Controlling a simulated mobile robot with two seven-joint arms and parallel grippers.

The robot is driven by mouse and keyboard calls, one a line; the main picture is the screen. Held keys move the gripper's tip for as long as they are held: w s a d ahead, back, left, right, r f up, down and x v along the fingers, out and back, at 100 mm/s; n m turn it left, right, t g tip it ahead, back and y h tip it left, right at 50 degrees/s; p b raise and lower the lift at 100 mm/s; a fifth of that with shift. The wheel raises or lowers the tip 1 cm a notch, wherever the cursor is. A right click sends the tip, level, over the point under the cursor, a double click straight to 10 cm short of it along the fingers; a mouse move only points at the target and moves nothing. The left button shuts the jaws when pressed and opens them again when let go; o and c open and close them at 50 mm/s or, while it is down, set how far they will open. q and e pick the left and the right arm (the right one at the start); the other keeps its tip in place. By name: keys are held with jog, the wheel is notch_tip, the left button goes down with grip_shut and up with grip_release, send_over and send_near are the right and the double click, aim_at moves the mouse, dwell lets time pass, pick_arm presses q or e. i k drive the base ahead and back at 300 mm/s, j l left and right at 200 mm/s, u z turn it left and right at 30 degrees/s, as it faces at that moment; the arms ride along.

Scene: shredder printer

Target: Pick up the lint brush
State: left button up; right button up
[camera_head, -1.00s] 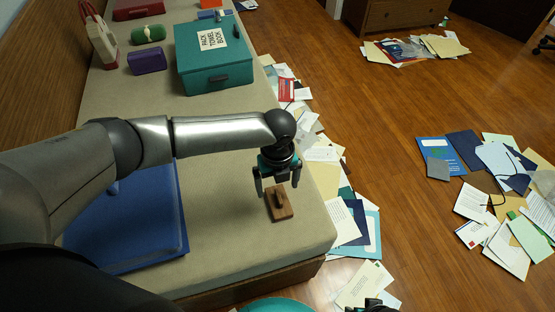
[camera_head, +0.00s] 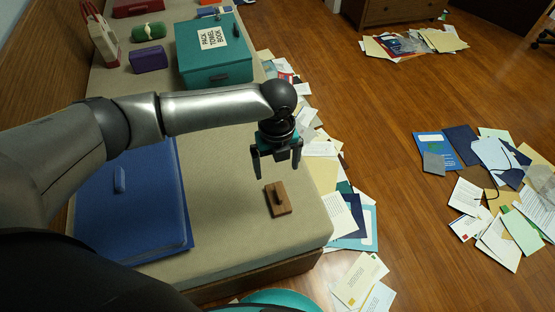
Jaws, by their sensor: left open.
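The lint brush (camera_head: 279,204) appears to be the small brown wooden block with a dark raised handle. It lies near the front right corner of the beige bench top (camera_head: 230,225). My left gripper (camera_head: 276,172) hangs just behind and above it, fingers pointing down. Its two fingers are apart, with nothing between them. A gap shows between the fingertips and the brush. My right gripper does not show.
A blue box (camera_head: 135,215) with a small handle lies left of the brush. A teal box (camera_head: 214,55) with a label stands farther back, near a purple box (camera_head: 148,59) and a green roll (camera_head: 148,31). Papers (camera_head: 345,215) litter the floor along the bench's right edge.

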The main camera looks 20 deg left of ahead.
aim_at(280, 206)
jog(key=k, duration=1)
